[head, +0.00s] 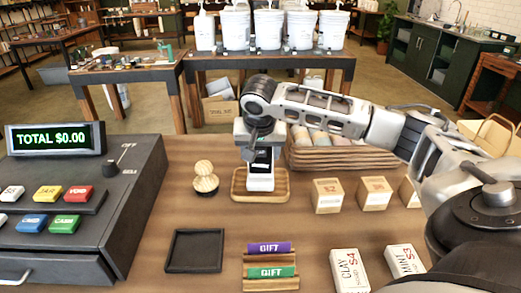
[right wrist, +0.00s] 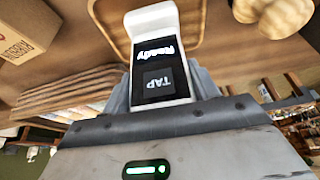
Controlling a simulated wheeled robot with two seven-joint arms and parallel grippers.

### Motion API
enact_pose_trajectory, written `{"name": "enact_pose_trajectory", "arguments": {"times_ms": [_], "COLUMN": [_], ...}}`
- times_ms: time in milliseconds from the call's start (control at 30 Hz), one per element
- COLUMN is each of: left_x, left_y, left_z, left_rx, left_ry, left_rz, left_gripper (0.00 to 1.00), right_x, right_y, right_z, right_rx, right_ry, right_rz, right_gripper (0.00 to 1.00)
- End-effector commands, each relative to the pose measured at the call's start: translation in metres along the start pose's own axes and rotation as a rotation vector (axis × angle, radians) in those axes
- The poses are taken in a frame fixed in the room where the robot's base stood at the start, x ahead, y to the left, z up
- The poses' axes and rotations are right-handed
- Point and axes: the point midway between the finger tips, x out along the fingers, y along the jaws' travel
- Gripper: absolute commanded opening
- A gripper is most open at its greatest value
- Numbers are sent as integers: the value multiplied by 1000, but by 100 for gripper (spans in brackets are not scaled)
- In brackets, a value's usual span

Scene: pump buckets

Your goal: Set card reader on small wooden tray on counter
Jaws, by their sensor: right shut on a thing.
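The card reader (head: 261,182) is white with a black screen and stands upright at the small wooden tray (head: 240,186) in the middle of the counter. Its lower end is within the tray's outline; I cannot tell whether it touches the tray floor. My right gripper (head: 261,148) points down from above and is shut on the card reader's upper part. In the right wrist view the card reader (right wrist: 160,80) shows "Ready" and "TAP" between the fingers, with the tray's rim (right wrist: 103,22) beyond it. My left gripper is not in view.
A wooden stacked-ball figure (head: 205,178) stands just left of the tray. A wicker basket (head: 340,155) is behind to the right, with small priced boxes (head: 327,195) in front of it. A black square tray (head: 194,250), gift card holder (head: 270,283) and cash register (head: 75,200) are nearer.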

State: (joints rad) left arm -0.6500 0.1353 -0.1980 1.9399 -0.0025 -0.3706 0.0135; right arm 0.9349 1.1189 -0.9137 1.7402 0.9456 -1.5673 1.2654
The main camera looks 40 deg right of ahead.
Motion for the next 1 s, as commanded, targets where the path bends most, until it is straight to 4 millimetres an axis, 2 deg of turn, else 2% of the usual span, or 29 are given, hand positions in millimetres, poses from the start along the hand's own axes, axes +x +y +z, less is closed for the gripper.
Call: {"name": "enact_pose_trajectory", "arguments": {"times_ms": [233,267,300,333,567,700,867,1000], "left_x": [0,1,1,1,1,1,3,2], "left_y": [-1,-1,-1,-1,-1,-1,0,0], "left_z": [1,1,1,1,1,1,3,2], "left_rx": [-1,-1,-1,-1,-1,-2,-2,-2], "left_ry": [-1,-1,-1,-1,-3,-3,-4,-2], "left_rz": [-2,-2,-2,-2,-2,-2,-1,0], "left_gripper": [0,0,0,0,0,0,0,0], "right_x": [2,2,2,2,2,-5,-30,-63], "right_y": [0,0,0,0,0,-1,-1,-1], "right_z": [1,1,1,1,1,0,0,-1], "right_rx": [1,0,0,0,0,0,-1,-1], "right_ry": [1,0,0,0,0,1,3,4], "right_rz": [-1,0,0,0,0,-2,-4,-5], "right_gripper": [8,68,79,82,82,82,82,82]}}
